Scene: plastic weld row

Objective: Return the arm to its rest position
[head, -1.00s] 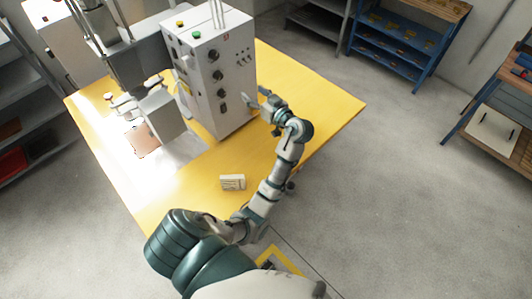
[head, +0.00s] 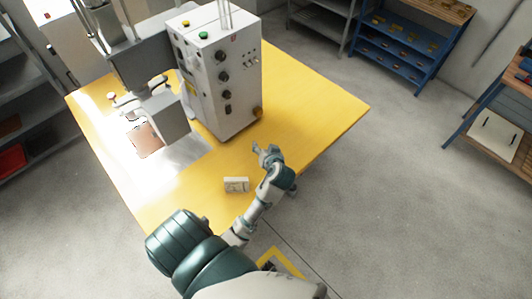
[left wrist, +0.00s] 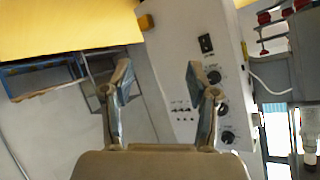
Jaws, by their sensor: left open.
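My left gripper (head: 266,150) is over the yellow table, in front of the white control box, with a gap between them in the head view. Its arm reaches in from the bottom of the head view. In the left wrist view the two fingers (left wrist: 158,85) stand apart with nothing between them. The gripper is open and empty. My right gripper is not in view.
The white control box (head: 222,85) with knobs stands on the yellow table (head: 315,110) beside a grey press (head: 165,115). A small white box (head: 236,184) lies left of my forearm. Blue shelves (head: 405,50) stand at the back. The table's right side is clear.

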